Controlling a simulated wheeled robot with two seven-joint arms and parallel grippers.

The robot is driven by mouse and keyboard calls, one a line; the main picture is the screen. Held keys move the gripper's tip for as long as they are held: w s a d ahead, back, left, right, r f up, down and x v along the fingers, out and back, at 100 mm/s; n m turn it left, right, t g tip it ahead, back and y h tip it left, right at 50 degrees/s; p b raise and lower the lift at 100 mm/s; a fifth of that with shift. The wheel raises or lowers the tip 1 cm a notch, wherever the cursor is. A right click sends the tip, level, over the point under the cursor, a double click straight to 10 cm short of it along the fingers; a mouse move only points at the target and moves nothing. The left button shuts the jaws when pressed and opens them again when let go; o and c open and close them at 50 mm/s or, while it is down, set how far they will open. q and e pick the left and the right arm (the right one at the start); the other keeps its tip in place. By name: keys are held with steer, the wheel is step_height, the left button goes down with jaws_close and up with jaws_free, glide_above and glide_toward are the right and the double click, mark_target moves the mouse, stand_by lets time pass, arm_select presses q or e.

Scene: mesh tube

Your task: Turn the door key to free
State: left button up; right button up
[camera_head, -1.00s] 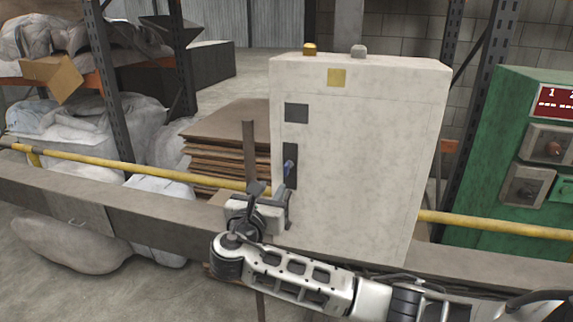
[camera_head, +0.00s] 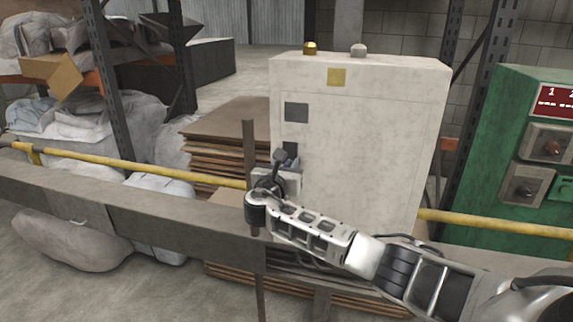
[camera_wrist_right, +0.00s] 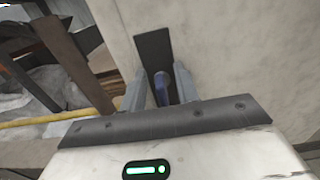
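The door key is a small blue piece (camera_wrist_right: 161,88) on a dark lock plate (camera_wrist_right: 153,50) of the light grey cabinet (camera_head: 370,140). The left gripper is not in view.
A dark upright post (camera_head: 249,150) stands just left of the lock. A green control box (camera_head: 510,120) stands at the right.

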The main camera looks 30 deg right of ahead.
jaws_close()
